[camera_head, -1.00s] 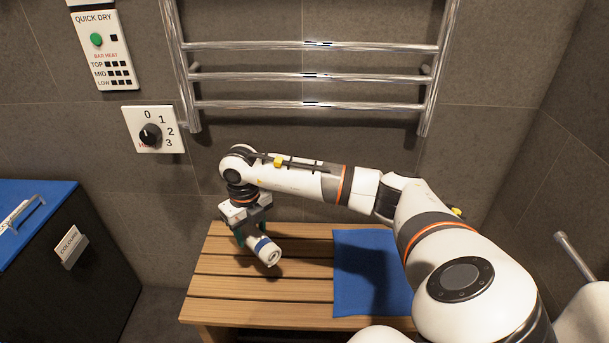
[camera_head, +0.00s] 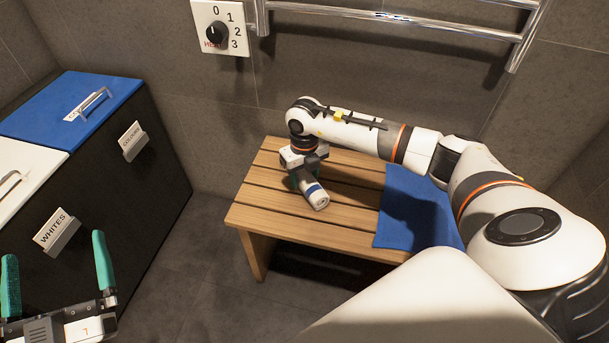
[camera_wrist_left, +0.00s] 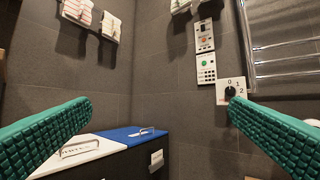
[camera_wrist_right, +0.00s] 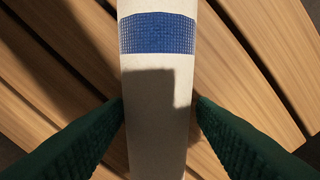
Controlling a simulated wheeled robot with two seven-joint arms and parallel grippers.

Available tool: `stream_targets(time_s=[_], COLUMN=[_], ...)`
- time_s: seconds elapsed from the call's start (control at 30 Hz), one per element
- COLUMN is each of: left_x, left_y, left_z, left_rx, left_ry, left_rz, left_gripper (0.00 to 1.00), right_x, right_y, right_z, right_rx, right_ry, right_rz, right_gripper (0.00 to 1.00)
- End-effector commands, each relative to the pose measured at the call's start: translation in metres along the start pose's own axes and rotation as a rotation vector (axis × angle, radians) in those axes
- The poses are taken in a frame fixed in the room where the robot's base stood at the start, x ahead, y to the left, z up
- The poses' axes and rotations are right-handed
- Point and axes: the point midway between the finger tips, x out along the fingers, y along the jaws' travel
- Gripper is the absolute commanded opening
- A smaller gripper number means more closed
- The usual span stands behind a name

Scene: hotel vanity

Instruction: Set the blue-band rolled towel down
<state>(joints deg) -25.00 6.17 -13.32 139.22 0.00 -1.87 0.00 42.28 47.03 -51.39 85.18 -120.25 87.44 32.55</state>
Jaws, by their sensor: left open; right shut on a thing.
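The blue-band rolled towel (camera_head: 315,196) is white with a blue band, and lies over the left part of the slatted wooden bench (camera_head: 340,228). My right gripper (camera_head: 303,184) reaches down from above and is shut on it. In the right wrist view the towel (camera_wrist_right: 157,90) runs between the two green fingers, with the band (camera_wrist_right: 158,34) beyond them. The bench slats are close beneath; I cannot tell whether the towel touches them. My left gripper (camera_head: 55,248) is open and empty at the lower left, away from the bench.
A blue mat (camera_head: 400,218) covers the bench's right part; slats left of it are bare. A black hamper with blue (camera_head: 60,108) and white (camera_head: 30,175) lids stands at left. The heater dial (camera_head: 217,33) and towel rail (camera_head: 400,19) are on the wall.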

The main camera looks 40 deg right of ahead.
Motion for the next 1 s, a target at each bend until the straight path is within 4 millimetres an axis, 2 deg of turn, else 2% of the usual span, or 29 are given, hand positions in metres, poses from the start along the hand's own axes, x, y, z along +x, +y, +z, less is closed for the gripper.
stream_targets(time_s=[0.33, 0.37, 0.47, 0.83, 1.0], left_x=[0.0, 0.0, 0.0, 0.001, -0.002], left_y=[-0.001, -0.001, -0.001, -0.001, 0.003], left_z=[0.004, 0.005, 0.004, 0.004, -0.016], left_rx=[-0.001, -0.001, -0.001, -0.001, 0.004], left_ry=[-0.03, -0.03, -0.028, -0.018, 0.124], left_rz=[-0.001, -0.002, -0.002, -0.002, 0.008], left_gripper=[1.0, 1.0, 1.0, 1.0, 1.0], right_x=[0.002, 0.002, 0.002, -0.001, -0.019], right_y=[0.0, 0.0, 0.0, 0.0, 0.0], right_z=[0.0, 0.0, 0.0, 0.0, -0.001], right_rx=[0.0, 0.0, -0.001, 0.0, -0.001], right_ry=[0.0, 0.0, 0.0, 0.001, 0.003], right_rz=[0.0, 0.0, 0.0, -0.001, -0.002], right_gripper=[0.26, 0.56, 0.73, 0.73, 0.73])
